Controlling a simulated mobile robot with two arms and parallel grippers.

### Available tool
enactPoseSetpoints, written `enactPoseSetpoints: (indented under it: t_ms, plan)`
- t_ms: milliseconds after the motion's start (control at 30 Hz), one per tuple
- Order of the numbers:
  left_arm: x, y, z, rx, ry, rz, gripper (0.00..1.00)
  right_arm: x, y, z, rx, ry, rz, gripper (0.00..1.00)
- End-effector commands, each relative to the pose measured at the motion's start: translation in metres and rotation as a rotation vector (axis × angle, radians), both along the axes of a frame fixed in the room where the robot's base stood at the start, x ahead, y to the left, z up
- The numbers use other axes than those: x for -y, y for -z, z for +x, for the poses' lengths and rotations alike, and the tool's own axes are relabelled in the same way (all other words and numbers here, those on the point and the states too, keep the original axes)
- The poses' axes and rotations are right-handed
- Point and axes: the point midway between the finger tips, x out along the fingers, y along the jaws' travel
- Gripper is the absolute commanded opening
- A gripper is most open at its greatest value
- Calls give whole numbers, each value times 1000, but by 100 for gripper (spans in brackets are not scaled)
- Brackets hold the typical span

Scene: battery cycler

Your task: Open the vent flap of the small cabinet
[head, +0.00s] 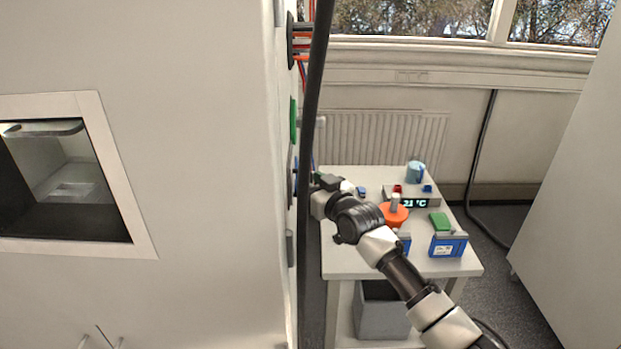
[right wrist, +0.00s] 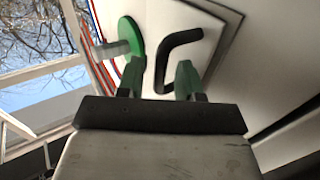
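The small cabinet (head: 190,180) fills the left of the head view, and its right side face is seen nearly edge-on. In the right wrist view a pale panel with a grey edge (right wrist: 232,28), apparently the vent flap, carries a black bent handle (right wrist: 172,43). My right gripper (right wrist: 158,72) has its green-tipped fingers apart, with the handle showing between them. I cannot tell whether they touch it. In the head view the right gripper (head: 326,181) is at the cabinet's side face, partly hidden by a dark cable. My left gripper is not in view.
A green disc with a grey knob (right wrist: 131,36) sits beside the left finger. A thick black cable (head: 313,100) hangs along the cabinet side. A white table (head: 340,262) under my right arm holds blue boxes, an orange item and a temperature display (head: 415,203).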

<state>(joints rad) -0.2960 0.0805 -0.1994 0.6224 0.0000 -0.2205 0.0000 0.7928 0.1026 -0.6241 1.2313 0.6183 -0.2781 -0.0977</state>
Motion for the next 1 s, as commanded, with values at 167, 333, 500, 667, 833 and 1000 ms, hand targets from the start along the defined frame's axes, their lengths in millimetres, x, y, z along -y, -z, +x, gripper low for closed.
enactPoseSetpoints:
  t_ms: [167, 333, 500, 667, 833, 1000]
  plan:
    - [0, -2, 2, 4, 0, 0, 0, -4, 0, 7, 1, 2, -2, 36]
    - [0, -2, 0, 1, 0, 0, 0, -4, 0, 8, 1, 2, 0, 36]
    - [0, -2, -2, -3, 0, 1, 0, -4, 0, 8, 1, 2, 0, 28]
    - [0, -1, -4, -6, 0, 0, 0, -4, 0, 8, 1, 2, -1, 4]
    - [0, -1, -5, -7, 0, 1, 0, -4, 0, 8, 1, 2, -1, 0]
    - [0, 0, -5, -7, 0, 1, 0, -3, 1, 8, 1, 2, -1, 0]
